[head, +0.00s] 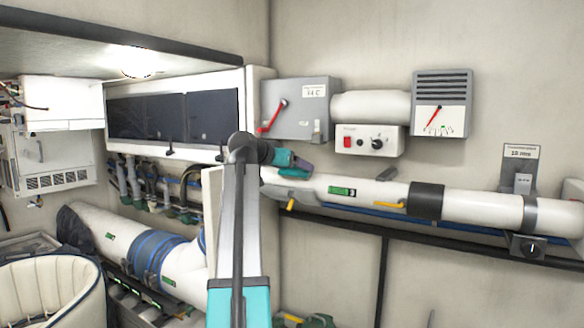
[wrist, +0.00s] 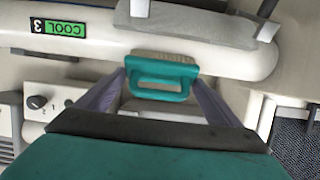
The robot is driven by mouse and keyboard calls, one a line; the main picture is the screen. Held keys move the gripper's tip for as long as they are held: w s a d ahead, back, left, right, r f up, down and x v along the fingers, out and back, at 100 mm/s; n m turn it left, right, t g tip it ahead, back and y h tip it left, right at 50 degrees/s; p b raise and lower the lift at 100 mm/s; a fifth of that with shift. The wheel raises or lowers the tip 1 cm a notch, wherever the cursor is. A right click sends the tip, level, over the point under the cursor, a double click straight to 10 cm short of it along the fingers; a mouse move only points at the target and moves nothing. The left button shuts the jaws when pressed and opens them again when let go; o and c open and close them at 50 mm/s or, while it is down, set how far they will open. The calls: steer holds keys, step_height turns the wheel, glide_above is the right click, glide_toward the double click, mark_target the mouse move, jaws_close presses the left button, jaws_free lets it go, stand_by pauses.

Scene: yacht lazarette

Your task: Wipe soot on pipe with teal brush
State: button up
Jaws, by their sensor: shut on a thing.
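My gripper (head: 290,163) is at the left end of the white pipe (head: 460,205), near the wall. In the wrist view my gripper (wrist: 161,92) is shut on the teal brush (wrist: 163,70), with a finger on each side of its looped handle. The brush's pale bristles face the white pipe (wrist: 110,42) and appear to meet its surface. In the head view the brush is small and hard to separate from the teal gripper. I cannot clearly make out soot on the pipe; the brush may cover some of it.
A grey box with a red lever (head: 295,108) and a switch panel (head: 368,140) are above the pipe. Yellow handles (head: 390,205) stick out below it. A grey bracket (wrist: 200,18) and a green COOL label (wrist: 58,28) are near the brush.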

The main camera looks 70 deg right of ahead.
steer(key=shift+w, duration=0.1)
steer(key=shift+w+d+f+b, duration=0.1)
steer(key=shift+w+d+b, duration=0.2)
steer(key=shift+w, duration=0.5)
steer(key=shift+w+d+b, duration=0.15)
steer(key=shift+w+b, duration=0.1)
steer(key=shift+w, duration=0.5)
steer(key=shift+w, duration=0.15)
steer(key=shift+w+d+b, duration=0.25)
steer(key=shift+w, duration=0.55)
steer(key=shift+w+d+b, duration=0.2)
steer(key=shift+w, duration=0.55)
steer(key=shift+a+r, duration=0.1)
steer(key=shift+r, duration=0.1)
steer(key=shift+w+a+r+p, duration=0.25)
steer(key=shift+a+r+p, duration=0.2)
steer(key=shift+a+r, duration=0.55)
steer(key=shift+w+a+r+p, duration=0.25)
steer(key=shift+a+r+p, duration=0.2)
steer(key=shift+a+r, duration=0.55)
steer(key=shift+d+r, duration=0.2)
steer(key=shift+r, duration=0.05)
steer(key=shift+w+a+r+p, duration=0.25)
steer(key=shift+a+r+p, duration=0.15)
steer(key=shift+a+r, duration=0.65)
